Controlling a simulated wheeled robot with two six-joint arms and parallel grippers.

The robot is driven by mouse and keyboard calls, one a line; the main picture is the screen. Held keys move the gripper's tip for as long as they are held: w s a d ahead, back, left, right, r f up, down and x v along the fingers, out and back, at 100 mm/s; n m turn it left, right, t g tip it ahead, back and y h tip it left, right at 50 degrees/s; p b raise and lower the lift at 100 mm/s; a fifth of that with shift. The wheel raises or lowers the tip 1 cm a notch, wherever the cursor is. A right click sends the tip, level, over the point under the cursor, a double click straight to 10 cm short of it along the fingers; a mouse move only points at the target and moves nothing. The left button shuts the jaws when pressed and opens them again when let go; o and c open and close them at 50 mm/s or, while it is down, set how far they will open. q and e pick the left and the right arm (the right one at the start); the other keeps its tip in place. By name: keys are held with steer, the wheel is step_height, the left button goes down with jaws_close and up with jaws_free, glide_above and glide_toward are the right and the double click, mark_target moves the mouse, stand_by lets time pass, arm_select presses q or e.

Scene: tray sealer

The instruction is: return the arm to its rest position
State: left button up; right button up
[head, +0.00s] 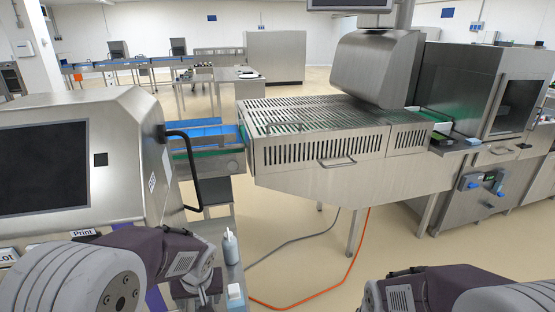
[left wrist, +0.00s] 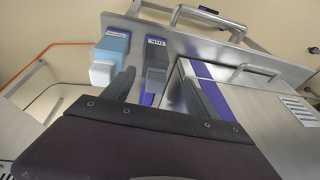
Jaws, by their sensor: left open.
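My left arm comes in from the lower left in the head view, with its left gripper (head: 203,296) low beside a narrow steel shelf (head: 221,222). In the left wrist view the two dark fingers of the left gripper (left wrist: 157,80) are apart. A dark grey and purple labelled item (left wrist: 156,58) appears between and beyond the fingers; I cannot tell whether they touch it. My right arm shows at the lower right of the head view, but its gripper is out of frame.
A steel machine with a dark screen (head: 43,168) and black handle stands at the left. A white bottle (head: 230,246) stands on the shelf. A light blue labelled item (left wrist: 113,45) is left of the fingers. A slatted conveyor (head: 320,150) stands ahead; an orange hose crosses the open floor.

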arm_select(q)
steer(key=shift+w+a+r+p, duration=0.1)
steer(key=shift+a+r+p, duration=0.15)
steer(key=shift+r+p, duration=0.25)
steer(key=shift+w+a+r+p, duration=0.1)
steer(key=shift+a+r+p, duration=0.15)
steer(key=shift+r+p, duration=0.25)
steer(key=s+d+r+m+h+p, duration=0.1)
steer(key=s+p, duration=0.1)
steer(key=s, duration=0.3)
steer(key=s+d+r+m+g+h+p, duration=0.1)
steer(key=s+d+r+p, duration=0.1)
steer(key=s, duration=0.3)
steer(key=shift+s+m+p, duration=0.3)
steer(key=shift+m+p, duration=0.1)
steer(key=shift+p, duration=0.25)
arm_select(e)
step_height(320, 180, up, 8)
steer(key=shift+w, duration=0.45)
steer(key=shift+a+f, duration=0.1)
